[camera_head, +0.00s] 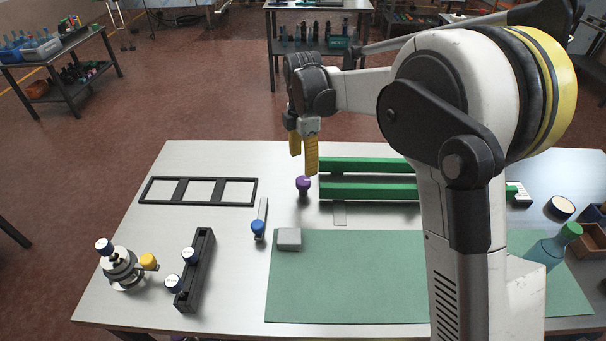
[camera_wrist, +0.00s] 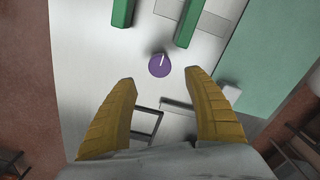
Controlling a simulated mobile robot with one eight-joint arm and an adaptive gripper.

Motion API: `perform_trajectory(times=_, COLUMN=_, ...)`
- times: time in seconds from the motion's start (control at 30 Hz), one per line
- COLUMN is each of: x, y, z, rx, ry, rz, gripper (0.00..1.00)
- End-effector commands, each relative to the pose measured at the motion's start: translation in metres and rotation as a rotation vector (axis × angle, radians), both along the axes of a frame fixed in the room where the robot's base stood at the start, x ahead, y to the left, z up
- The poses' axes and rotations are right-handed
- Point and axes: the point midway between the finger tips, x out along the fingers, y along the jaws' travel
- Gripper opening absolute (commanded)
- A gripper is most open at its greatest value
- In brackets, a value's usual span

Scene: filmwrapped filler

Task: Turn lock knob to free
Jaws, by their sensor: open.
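A round purple knob (camera_head: 303,183) stands on the table near the left ends of two green bars; I take it for the lock knob, though no label shows which knob that is. In the wrist view the purple knob (camera_wrist: 157,68) has a white line on its top, pointing up and slightly right. My gripper (camera_head: 304,158) points down with yellow fingers above and close to the knob in the head view. In the wrist view my gripper (camera_wrist: 160,82) is open and empty, with the knob centred just beyond the gap between the fingertips.
Two green bars (camera_head: 366,190) lie right of the knob. A blue knob (camera_head: 258,227) on a metal strip is nearer the front left. A black frame (camera_head: 199,191), a black rail (camera_head: 197,270) and a stacked fixture (camera_head: 122,268) stand left. A green mat (camera_head: 345,290) covers the front right.

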Motion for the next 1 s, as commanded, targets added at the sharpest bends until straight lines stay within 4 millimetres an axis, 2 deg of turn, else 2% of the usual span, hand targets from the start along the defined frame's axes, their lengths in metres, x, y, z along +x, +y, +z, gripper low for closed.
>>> perform_trajectory(times=0.1, x=0.0, y=0.0, z=0.021, rx=0.0, ry=0.0, rz=0.0, gripper=0.61)
perform_trajectory(times=0.23, x=0.0, y=0.0, z=0.034, rx=0.0, ry=0.0, rz=0.0, gripper=0.61)
perform_trajectory(times=0.77, x=-0.001, y=-0.001, z=0.04, rx=0.001, ry=-0.002, rz=-0.007, gripper=0.61)
perform_trajectory(times=0.87, x=-0.008, y=-0.01, z=0.049, rx=0.006, ry=-0.019, rz=-0.067, gripper=0.61)
perform_trajectory(times=1.0, x=-0.034, y=-0.039, z=0.079, rx=0.035, ry=-0.083, rz=-0.293, gripper=0.61)
